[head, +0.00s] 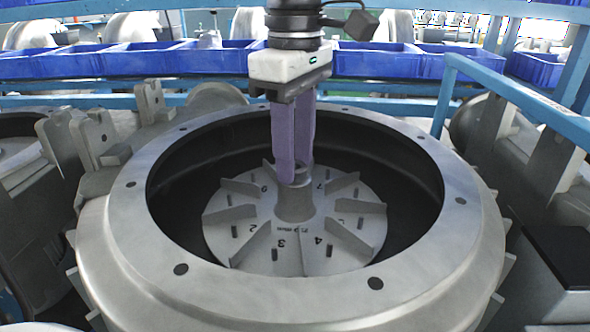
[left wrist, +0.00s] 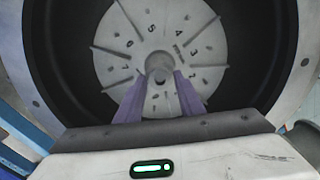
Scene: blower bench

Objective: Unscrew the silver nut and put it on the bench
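The impeller hub (head: 296,204) rises from the middle of a pale numbered disc with upright vanes, inside the round blower housing. My left gripper (head: 296,172) points straight down over the hub, its two purple fingers reaching the hub's top. In the left wrist view the fingertips (left wrist: 161,82) stand apart on either side of the near part of the hub (left wrist: 158,60). A small grey round piece, seemingly the silver nut (left wrist: 160,75), shows between the tips. I cannot tell whether the fingers touch it. My right gripper is not in view.
The blower housing's wide metal rim (head: 140,255), with bolt holes, surrounds the deep dark bore and my fingers. Blue bins (head: 380,62) line the back. A blue rail (head: 520,95) stands at the right. A dark flat-topped box (head: 565,255) sits at the far right.

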